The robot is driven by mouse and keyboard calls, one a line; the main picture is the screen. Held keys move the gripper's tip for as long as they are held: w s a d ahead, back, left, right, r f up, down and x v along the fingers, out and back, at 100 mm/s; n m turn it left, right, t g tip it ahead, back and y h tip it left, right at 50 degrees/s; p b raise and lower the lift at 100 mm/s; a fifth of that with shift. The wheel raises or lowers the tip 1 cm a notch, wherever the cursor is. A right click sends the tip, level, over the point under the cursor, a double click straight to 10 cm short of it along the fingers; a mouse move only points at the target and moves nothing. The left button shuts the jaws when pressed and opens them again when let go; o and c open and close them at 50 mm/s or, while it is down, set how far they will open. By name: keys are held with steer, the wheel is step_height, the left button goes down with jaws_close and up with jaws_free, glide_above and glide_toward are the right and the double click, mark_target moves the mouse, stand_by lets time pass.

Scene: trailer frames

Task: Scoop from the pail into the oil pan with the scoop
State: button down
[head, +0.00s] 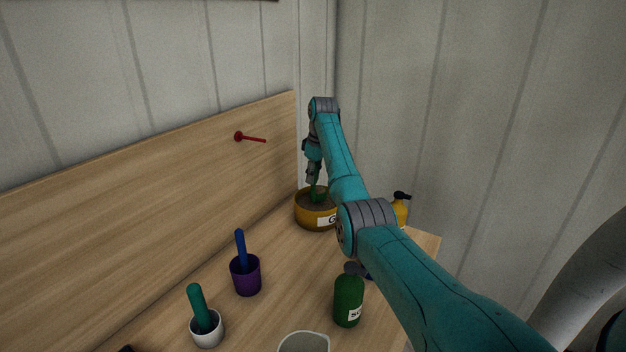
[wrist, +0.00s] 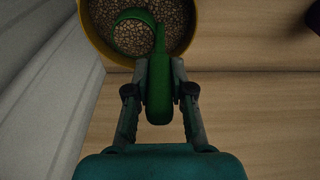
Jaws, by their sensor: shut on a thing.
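The yellow pail (head: 304,212) stands at the far end of the bench with a partly hidden white label. In the wrist view the pail (wrist: 91,38) holds brown granules. My gripper (head: 314,184) is above the pail, pointing down. In the wrist view my gripper (wrist: 159,92) is shut on the handle of the green scoop (wrist: 158,70). The scoop's round bowl is inside the pail's rim, with granules showing within its green edge. I cannot tell how deep the bowl sits. A grey open vessel (head: 303,341), cut off at the bottom edge, may be the oil pan.
A green labelled bottle (head: 348,298), a purple cup (head: 245,276) with a blue handle and a white cup (head: 207,330) with a teal handle stand nearer. A yellow bottle (head: 400,211) is partly behind my arm. A wooden back panel (head: 180,170) borders the bench.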

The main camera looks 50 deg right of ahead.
steer(key=shift+r, duration=2.2)
steer(key=shift+s, duration=0.1)
